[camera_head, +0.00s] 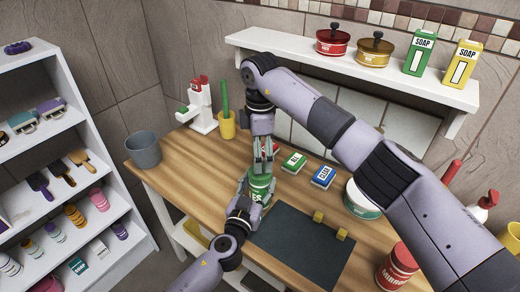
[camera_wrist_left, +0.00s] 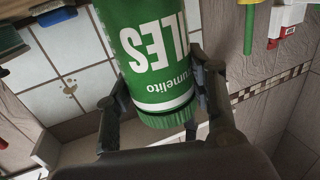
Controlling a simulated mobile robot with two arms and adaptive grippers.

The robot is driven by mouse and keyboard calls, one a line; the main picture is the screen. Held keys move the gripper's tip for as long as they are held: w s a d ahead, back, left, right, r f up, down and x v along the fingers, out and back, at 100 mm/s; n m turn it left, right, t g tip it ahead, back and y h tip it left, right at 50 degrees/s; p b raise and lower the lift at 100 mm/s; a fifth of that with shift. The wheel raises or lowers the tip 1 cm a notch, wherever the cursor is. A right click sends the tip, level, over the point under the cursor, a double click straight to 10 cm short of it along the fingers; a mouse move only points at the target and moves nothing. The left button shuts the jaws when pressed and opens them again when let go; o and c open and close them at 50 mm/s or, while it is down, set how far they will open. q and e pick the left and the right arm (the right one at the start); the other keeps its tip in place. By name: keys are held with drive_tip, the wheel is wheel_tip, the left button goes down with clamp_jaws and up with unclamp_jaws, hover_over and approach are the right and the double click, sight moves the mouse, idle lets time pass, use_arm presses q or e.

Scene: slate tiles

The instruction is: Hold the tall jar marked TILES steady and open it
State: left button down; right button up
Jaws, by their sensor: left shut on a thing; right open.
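The tall green jar with white lettering ending in "ES" (camera_head: 260,188) stands on the wooden table (camera_head: 190,165), partly covered by both grippers. In the left wrist view the jar (camera_wrist_left: 150,50) appears upside down, with a ribbed green rim at its lower end. My left gripper (camera_head: 246,203) is shut on the jar's side; its fingers (camera_wrist_left: 158,88) flank the jar in the wrist view. My right gripper (camera_head: 264,163) points down just above the jar's top, fingers apart. I cannot tell whether it touches the lid.
A dark board (camera_head: 300,250) with two yellow blocks lies in front. Small green (camera_head: 293,161) and blue (camera_head: 322,176) boxes, a white-and-green tub (camera_head: 360,203) and a red can (camera_head: 397,267) stand to the right. A grey bucket (camera_head: 143,150) stands at left; a wall shelf (camera_head: 350,75) hangs above.

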sight(260, 189)
wheel_tip(260, 189, down, 6)
drive_tip(key=shift+r, duration=0.1)
idle(0.4)
drive_tip(key=c, duration=1.2)
drive_tip(key=shift+n, duration=1.7)
drive_tip(key=shift+c, duration=0.3)
drive_tip(key=o, duration=1.3)
